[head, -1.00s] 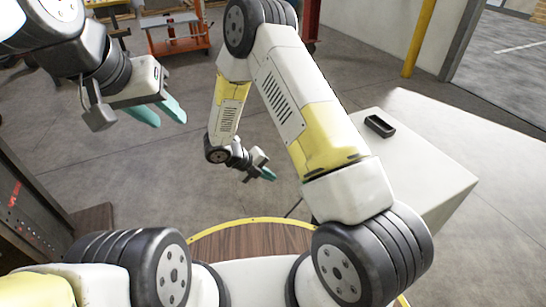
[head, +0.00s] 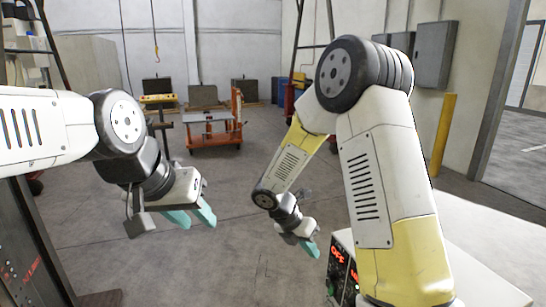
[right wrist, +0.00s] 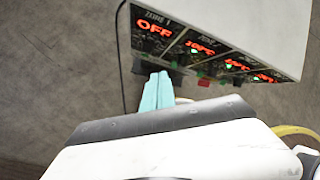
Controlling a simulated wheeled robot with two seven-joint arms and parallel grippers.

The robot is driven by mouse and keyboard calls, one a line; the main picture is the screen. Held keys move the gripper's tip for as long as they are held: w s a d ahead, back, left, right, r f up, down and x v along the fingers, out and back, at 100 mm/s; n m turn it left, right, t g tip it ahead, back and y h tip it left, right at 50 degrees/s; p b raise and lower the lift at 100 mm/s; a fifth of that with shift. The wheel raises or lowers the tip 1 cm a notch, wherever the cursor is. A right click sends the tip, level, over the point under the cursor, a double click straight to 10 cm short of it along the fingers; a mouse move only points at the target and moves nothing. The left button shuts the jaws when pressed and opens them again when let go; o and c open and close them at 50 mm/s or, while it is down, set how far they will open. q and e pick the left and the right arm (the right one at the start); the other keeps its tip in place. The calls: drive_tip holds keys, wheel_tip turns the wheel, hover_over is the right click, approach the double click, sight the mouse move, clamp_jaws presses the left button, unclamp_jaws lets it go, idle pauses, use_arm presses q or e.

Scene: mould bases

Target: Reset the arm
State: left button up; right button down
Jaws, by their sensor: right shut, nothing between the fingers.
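My left gripper (head: 191,217) hangs in the air at the left of the head view. Its two teal fingers stand apart with nothing between them. My right gripper (head: 313,249) is lower and right of the middle, pointing down. Its teal fingers are together and hold nothing. They also show side by side in the right wrist view (right wrist: 157,92), in front of a control panel with red displays (right wrist: 200,50). I cannot tell how far they are from it.
The same panel (head: 341,268) shows at the left end of a white table (head: 490,258), beside my right arm. An orange cart (head: 213,137) stands further back. A yellow post (head: 442,137) and grey wall boxes (head: 435,55) are at the right. Open floor lies in the middle.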

drive_tip(key=s+d+r+m+t+y, duration=0.1)
drive_tip(key=s+r+m+y, duration=0.3)
drive_tip(key=s+r+m, duration=0.5)
drive_tip(key=s+d+r+m+t+y, duration=0.2)
drive_tip(key=s+r+m, duration=0.7)
drive_tip(key=r+m, duration=0.6)
drive_tip(key=m+t+y, duration=0.1)
drive_tip(key=m+y, duration=0.1)
drive_tip(key=m, duration=0.2)
drive_tip(key=shift+s+t, duration=0.2)
drive_tip(key=shift+t, duration=0.2)
